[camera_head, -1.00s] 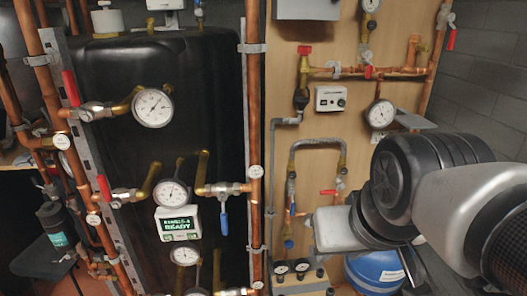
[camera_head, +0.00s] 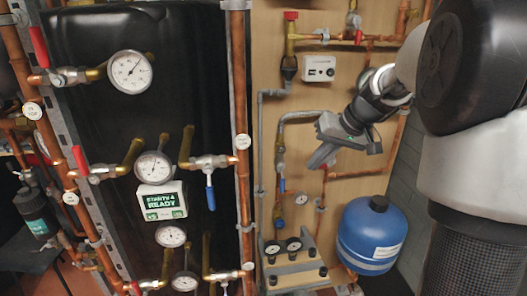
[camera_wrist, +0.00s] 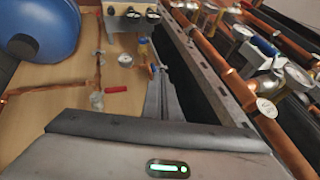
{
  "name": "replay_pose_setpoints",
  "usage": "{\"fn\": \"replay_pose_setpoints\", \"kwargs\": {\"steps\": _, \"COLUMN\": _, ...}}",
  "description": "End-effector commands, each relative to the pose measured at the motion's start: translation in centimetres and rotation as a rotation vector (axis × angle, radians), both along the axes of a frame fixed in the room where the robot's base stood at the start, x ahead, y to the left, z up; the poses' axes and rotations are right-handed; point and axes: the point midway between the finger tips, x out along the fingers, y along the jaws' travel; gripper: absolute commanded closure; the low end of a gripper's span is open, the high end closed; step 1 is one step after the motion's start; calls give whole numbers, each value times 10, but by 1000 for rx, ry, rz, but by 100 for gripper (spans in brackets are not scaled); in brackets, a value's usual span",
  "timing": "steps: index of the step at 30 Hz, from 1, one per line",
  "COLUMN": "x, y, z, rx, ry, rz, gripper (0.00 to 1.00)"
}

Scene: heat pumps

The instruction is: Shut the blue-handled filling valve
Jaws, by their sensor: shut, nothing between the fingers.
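Two blue handles show in the head view, and I cannot tell by label which is the filling valve. A small blue-handled valve (camera_head: 282,185) sits on the wooden panel, low on the left leg of the grey hose loop (camera_head: 283,130). A larger blue lever (camera_head: 210,197) hangs straight down from a brass valve on the tank's pipe. My gripper (camera_head: 316,164) is shut and empty, in front of the panel, up and right of the small blue valve and apart from it. In the wrist view, my gripper's fingers (camera_wrist: 161,92) point towards small blue parts (camera_wrist: 155,68).
A blue vessel (camera_head: 371,237) stands low on the right. A grey manifold with gauges (camera_head: 292,260) sits below the panel valve. A vertical copper pipe (camera_head: 242,120) runs between tank and panel. A red handle (camera_wrist: 116,90) lies beside the fingers in the wrist view.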

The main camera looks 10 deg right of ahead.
Motion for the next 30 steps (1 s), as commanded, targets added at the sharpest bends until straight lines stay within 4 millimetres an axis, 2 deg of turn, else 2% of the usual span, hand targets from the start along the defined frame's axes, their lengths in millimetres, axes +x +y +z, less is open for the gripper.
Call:
{"fn": "replay_pose_setpoints", "kwargs": {"steps": 1, "x": 16, "y": -12, "z": -22, "rx": 23, "ry": 0, "rz": -6, "gripper": 100}}
{"fn": "replay_pose_setpoints", "kwargs": {"steps": 3, "x": 34, "y": -25, "z": -38, "rx": 49, "ry": -14, "rz": -7, "gripper": 100}}
{"fn": "replay_pose_setpoints", "kwargs": {"steps": 9, "x": 63, "y": -49, "z": -70, "rx": 91, "ry": -42, "rz": -11, "gripper": 100}}
{"fn": "replay_pose_setpoints", "kwargs": {"steps": 13, "x": 70, "y": -54, "z": -77, "rx": 100, "ry": -50, "rz": -10, "gripper": 100}}
{"fn": "replay_pose_setpoints", "kwargs": {"steps": 25, "x": 71, "y": -53, "z": -79, "rx": 101, "ry": -50, "rz": -9, "gripper": 100}}
{"fn": "replay_pose_setpoints", "kwargs": {"steps": 30, "x": 79, "y": -44, "z": -96, "rx": 103, "ry": -48, "rz": -9, "gripper": 100}}
